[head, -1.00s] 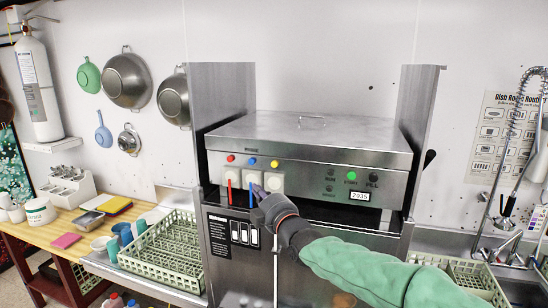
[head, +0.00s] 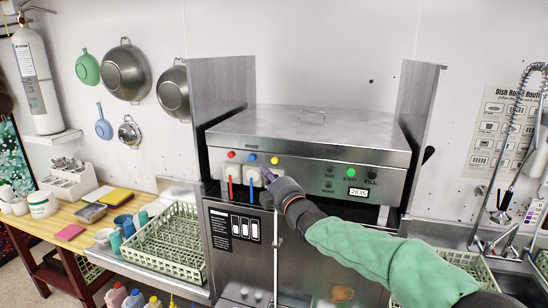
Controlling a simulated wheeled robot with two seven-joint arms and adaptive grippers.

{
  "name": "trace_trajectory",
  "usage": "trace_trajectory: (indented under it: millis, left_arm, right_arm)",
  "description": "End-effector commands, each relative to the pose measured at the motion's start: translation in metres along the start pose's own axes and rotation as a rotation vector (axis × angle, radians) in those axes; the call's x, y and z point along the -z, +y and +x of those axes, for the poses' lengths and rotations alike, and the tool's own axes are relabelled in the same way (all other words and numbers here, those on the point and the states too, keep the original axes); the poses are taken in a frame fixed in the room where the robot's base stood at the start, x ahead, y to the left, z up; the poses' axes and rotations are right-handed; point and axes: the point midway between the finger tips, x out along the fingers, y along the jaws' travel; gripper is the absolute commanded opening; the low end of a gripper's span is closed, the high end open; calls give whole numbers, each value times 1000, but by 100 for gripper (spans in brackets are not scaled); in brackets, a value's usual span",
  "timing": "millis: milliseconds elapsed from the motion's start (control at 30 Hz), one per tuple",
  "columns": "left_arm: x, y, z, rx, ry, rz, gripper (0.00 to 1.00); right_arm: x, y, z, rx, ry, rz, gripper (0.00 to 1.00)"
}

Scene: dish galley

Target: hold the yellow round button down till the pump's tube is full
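The yellow round button (head: 275,160) is on the front of the steel machine (head: 310,152), right of the blue button (head: 252,157) and the red button (head: 231,154). Below the buttons are pale pump housings. A red tube (head: 230,188) and a blue tube (head: 251,188) hang under the left two. My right gripper (head: 267,175) is in front of the third housing, just below the yellow button and apart from it in the picture. Its fingers look together, with nothing visible between them. It hides the place under the yellow button, so no tube shows there. My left gripper is out of view.
A green start button (head: 350,172) and a black fill knob (head: 371,172) are further right on the panel. A green dish rack (head: 165,246) stands left of the machine, beside a wooden counter (head: 62,222). A coiled spray hose (head: 535,110) is at the right.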

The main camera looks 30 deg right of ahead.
Motion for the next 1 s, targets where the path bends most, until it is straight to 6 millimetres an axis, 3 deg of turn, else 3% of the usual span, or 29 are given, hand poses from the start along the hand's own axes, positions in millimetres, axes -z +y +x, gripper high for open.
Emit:
trace_trajectory:
  millis: [133,500,1000]
  left_arm:
    - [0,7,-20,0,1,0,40]
    - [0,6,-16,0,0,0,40]
    - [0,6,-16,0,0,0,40]
  right_arm:
    - [-12,9,14,2,-3,0,0]
    - [-30,13,32,0,1,0,0]
    - [-31,13,33,1,1,0,0]
